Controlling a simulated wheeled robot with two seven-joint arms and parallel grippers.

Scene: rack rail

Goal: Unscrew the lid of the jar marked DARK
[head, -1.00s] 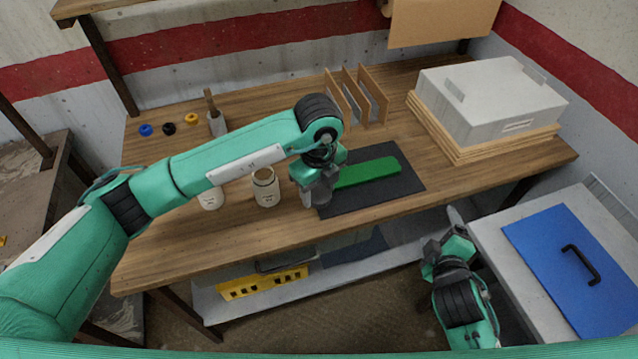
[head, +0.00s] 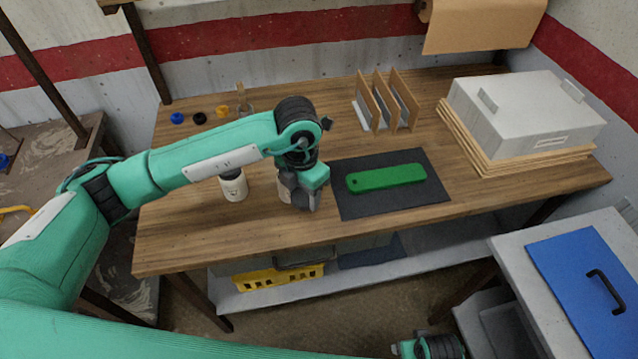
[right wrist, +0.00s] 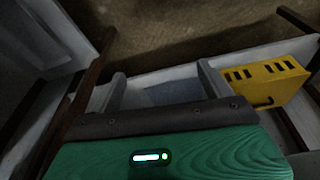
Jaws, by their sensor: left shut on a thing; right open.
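My left gripper (head: 300,200) is over the front part of the wooden table, beside the dark mat. It is shut on a pale jar (head: 283,190), which it mostly hides; I cannot tell whether the jaws grip its lid or its body. Another pale jar (head: 233,186) with a dark top stands upright to the left, apart from the gripper. I cannot read DARK on either jar. My right gripper (right wrist: 162,88) is open and empty in the right wrist view, low in front of the table; in the head view only part of that arm shows at the bottom edge.
A green bar (head: 386,179) lies on the dark mat (head: 400,206). Blue, black and yellow small parts (head: 200,118) sit at the back left. A divider rack (head: 386,100) and grey box (head: 525,112) stand behind. A yellow crate (head: 279,276) is on the lower shelf.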

